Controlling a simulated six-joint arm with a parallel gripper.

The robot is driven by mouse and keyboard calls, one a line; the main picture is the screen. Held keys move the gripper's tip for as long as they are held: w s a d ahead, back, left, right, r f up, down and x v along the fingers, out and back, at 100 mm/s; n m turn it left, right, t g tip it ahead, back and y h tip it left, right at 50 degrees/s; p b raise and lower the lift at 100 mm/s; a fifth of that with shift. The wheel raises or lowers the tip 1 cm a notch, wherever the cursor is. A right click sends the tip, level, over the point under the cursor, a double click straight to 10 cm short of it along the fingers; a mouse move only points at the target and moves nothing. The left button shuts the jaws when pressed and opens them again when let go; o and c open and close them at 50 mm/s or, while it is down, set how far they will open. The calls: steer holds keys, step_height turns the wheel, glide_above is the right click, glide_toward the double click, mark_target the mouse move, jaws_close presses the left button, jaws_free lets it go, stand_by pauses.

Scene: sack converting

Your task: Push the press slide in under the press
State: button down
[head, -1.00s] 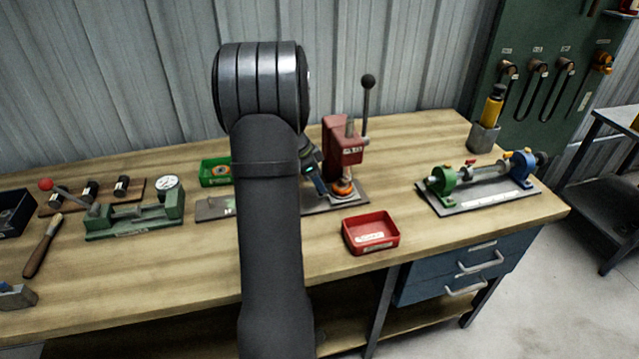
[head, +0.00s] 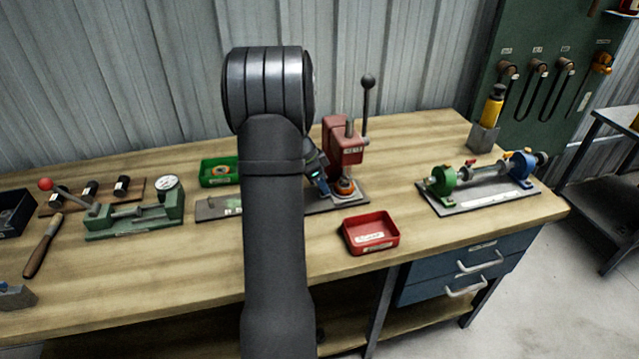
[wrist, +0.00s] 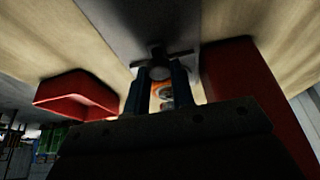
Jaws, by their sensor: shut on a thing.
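The red press (head: 343,140) stands on a grey base plate (head: 217,208) in the middle of the bench, its black-knobbed lever raised. The press slide (head: 345,194), with an orange round piece (head: 345,185) on it, is low at the foot of the press, below its head. My gripper (head: 324,187) is at the slide's left side, partly hidden behind my arm. In the wrist view my gripper (wrist: 160,95) is shut, with orange and white showing between its fingers. Its exact hold on the slide is hard to make out.
A red tray (head: 371,244) sits in front of the press, close to it. A green bin (head: 216,180) is behind and to the left. A green gauge fixture (head: 135,222) stands farther left. A fixture with green and blue blocks (head: 442,181) is at the right.

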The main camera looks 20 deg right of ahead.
steer(key=shift+d, duration=0.35)
steer(key=c, duration=1.2)
jaws_free()
steer(key=shift+c, duration=0.2)
steer(key=v, duration=1.7)
steer(key=shift+a+r, duration=0.15)
steer(key=shift+r, duration=0.05)
steer(key=x, duration=1.7)
steer(key=shift+f, duration=0.15)
steer(key=shift+a, duration=0.15)
